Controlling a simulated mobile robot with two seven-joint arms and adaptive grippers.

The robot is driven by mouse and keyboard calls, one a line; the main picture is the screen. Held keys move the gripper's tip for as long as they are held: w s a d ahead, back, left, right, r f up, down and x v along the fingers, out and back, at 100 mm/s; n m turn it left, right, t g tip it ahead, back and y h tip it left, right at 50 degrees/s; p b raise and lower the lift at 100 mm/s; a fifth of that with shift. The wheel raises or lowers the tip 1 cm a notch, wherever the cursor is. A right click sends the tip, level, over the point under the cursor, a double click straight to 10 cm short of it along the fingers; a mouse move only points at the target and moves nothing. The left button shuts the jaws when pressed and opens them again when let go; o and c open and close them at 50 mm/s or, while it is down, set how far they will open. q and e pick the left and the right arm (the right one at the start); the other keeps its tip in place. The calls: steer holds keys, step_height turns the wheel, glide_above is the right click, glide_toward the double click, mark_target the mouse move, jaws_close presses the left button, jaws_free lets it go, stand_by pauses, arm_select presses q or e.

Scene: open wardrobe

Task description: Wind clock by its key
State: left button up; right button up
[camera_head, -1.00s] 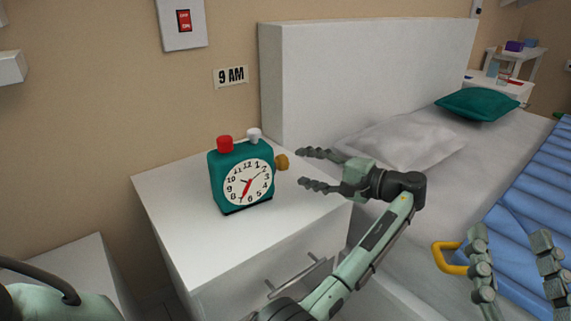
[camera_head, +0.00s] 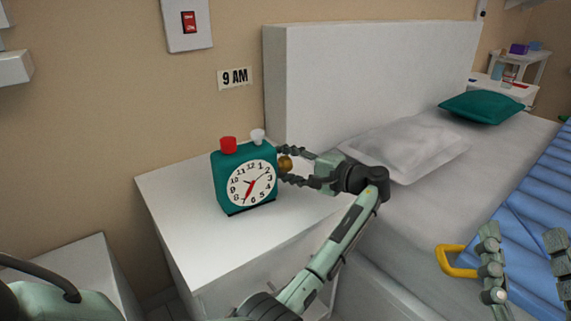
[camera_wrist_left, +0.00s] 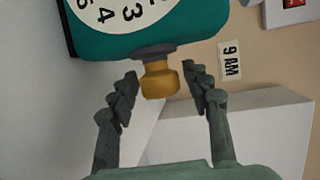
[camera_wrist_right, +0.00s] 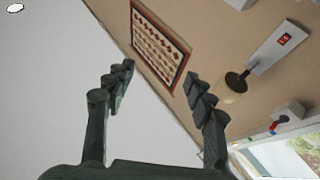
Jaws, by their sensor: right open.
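The green clock (camera_head: 229,168) stands upright on the white nightstand, its white face (camera_head: 252,184) toward me, with a red button (camera_head: 228,145) and a white button (camera_head: 257,136) on top. Its brass key (camera_head: 285,163) sticks out of the right side. My left gripper (camera_head: 280,165) is open, its fingers on either side of the key. In the left wrist view the key (camera_wrist_left: 160,80) lies between the two fingertips (camera_wrist_left: 160,82), with gaps on both sides. My right gripper (camera_head: 523,240) is open and empty over the bed; it also shows in the right wrist view (camera_wrist_right: 160,82).
The nightstand top (camera_head: 190,205) is clear in front of the clock. A "9 AM" sign (camera_head: 235,78) and a switch plate (camera_head: 188,22) are on the wall. The bed's headboard (camera_head: 360,85) rises behind the left gripper. A yellow handle (camera_head: 455,265) is near the right gripper.

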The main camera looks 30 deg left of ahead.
arm_select(q)
steer(key=c, duration=0.9)
